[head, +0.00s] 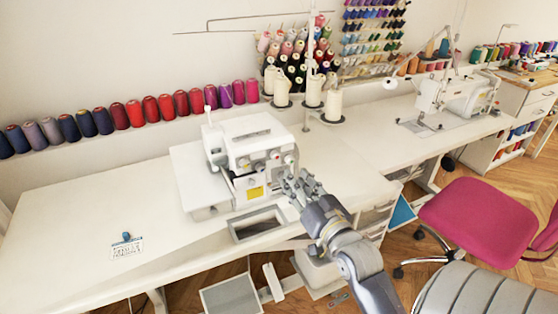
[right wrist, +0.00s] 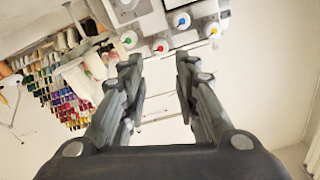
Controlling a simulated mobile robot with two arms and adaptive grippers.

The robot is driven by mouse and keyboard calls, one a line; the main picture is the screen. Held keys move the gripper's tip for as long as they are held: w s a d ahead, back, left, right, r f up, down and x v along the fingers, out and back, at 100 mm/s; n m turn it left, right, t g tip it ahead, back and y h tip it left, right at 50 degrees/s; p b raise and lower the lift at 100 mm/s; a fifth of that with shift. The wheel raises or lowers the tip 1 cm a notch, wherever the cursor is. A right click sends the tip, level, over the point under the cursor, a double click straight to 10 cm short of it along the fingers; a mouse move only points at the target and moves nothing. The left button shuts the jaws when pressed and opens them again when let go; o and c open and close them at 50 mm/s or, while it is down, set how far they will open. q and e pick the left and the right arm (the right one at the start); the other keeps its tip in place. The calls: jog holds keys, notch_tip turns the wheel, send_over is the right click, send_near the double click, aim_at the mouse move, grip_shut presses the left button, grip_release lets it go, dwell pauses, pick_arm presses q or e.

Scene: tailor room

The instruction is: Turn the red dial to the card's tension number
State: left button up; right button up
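A white overlock sewing machine (head: 250,150) stands on the white table. Its front carries small dials; in the right wrist view they show as a red dial (right wrist: 160,47), a green dial (right wrist: 129,39), a blue dial (right wrist: 181,20) and a yellow dial (right wrist: 213,30). The red dial sits beyond the gap between my right fingertips, not touched. My right gripper (head: 296,186) is at the machine's front right; in the right wrist view (right wrist: 158,75) its fingers are apart and empty. A white card (head: 127,248) with a blue clip lies at the table's front left; its print is too small to read. My left gripper is not in view.
Thread spools (head: 165,106) line the back wall. White cone spools (head: 333,103) stand behind the machine. A second sewing machine (head: 455,95) is at the right. A pink chair (head: 478,218) stands at the right front. The left tabletop (head: 75,210) is mostly clear.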

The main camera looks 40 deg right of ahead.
aim_at(278, 157)
jog(key=p+x, duration=0.1)
jog(key=x, duration=0.9)
jog(key=shift+w, duration=0.35)
jog(key=shift+a, duration=0.1)
grip_shut()
